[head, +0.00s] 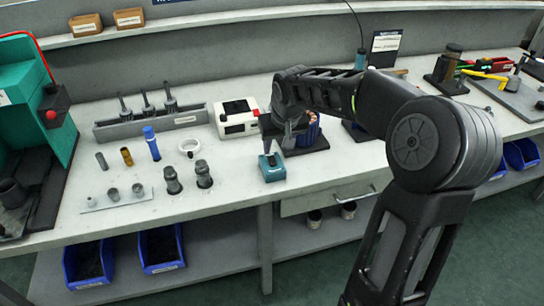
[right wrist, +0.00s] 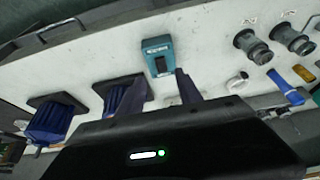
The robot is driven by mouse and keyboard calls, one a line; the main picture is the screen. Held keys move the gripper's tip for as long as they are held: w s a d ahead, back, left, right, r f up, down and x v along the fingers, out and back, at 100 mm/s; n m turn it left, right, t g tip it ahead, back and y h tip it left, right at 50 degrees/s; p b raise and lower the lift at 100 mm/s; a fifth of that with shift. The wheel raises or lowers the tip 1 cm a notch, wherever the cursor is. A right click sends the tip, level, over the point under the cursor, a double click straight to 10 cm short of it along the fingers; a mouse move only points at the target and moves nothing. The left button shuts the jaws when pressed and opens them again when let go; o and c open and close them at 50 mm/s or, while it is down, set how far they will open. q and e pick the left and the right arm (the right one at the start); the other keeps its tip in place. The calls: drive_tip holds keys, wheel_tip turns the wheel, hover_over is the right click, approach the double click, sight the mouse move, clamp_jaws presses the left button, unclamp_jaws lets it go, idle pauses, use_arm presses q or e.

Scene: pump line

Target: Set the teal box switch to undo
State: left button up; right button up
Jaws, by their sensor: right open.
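The teal box (head: 271,173) is a small block near the front edge of the bench, below my right gripper (head: 279,143). In the right wrist view the teal box (right wrist: 157,47) shows a pale label and a dark switch (right wrist: 160,65) on its face. Which way the switch is set is too small to tell. My right gripper (right wrist: 162,76) is open and empty, its fingers pointing toward the box with a gap between them and it. In the head view the fingers partly overlap the box's back edge. My left gripper is in neither view.
A white device (head: 236,121) with a red part stands behind the box. Blue bundles in a dark holder (head: 309,142) stand close to its right. Bench between the fittings and box is clear.

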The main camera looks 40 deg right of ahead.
sight(273, 161)
drive_tip(key=shift+f, duration=0.1)
drive_tip(key=x, duration=0.7)
drive_tip(key=shift+w+f+p, duration=0.15)
drive_tip(key=shift+f+p, duration=0.15)
drive_tip(key=shift+f, duration=0.1)
drive_tip(key=shift+c, duration=0.4)
clamp_jaws()
